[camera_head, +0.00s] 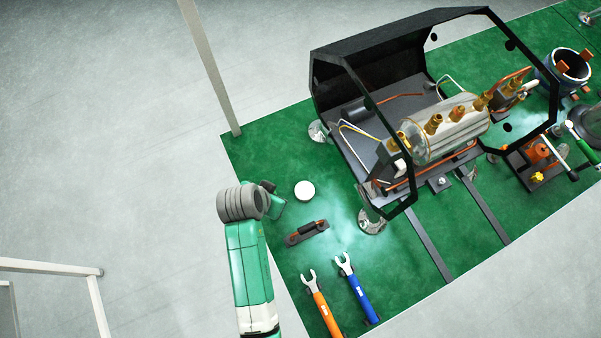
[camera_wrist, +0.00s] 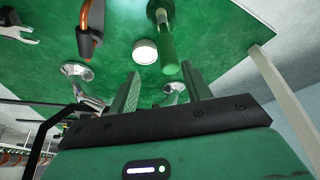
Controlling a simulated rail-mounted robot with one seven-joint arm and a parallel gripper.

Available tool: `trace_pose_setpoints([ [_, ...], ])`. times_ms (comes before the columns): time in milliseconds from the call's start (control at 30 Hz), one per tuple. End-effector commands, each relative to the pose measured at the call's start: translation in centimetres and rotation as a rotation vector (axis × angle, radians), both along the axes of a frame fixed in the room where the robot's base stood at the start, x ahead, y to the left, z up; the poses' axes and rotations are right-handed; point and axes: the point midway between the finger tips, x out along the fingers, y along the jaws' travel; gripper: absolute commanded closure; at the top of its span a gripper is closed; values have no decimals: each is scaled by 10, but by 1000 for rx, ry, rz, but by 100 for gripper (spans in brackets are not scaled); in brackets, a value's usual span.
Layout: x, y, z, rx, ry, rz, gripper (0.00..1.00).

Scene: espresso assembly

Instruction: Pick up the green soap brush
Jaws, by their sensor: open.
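The green soap brush (camera_wrist: 167,45) shows in the wrist view as a green cylinder with a pale, metallic-looking part at its upper end. Its rounded green end lies in line with the gap between the fingers of my gripper (camera_wrist: 160,69). My gripper is open, with one finger on each side of that end in the picture. I see no contact, and the remaining distance is hard to judge. In the head view my grey wrist link covers most of this spot, and I cannot clearly tell the brush from my gripper there.
A white disc (camera_head: 304,190) lies on the green mat (camera_head: 270,140), near a dark bracket with orange (camera_head: 307,232). Orange (camera_head: 321,306) and blue (camera_head: 356,287) wrenches lie at the front. The black-framed espresso machine (camera_head: 370,75) stands to the right. A pale post (camera_head: 212,70) rises near the mat's corner.

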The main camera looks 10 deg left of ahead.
Motion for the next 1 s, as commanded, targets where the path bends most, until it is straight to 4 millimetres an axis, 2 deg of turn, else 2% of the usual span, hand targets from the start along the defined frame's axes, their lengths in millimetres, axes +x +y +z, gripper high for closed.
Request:
trace_pose_setpoints([
  [133, 1, 0, -3, -1, 2, -1, 51],
  [300, 9, -2, -22, -1, 1, 0, 51],
  [433, 12, -2, -27, 0, 0, 0, 51],
  [700, 30, 0, -67, -1, -1, 1, 51],
  [967, 32, 0, -70, 0, -2, 1, 51],
  [1000, 32, 0, -70, 0, -2, 1, 55],
])
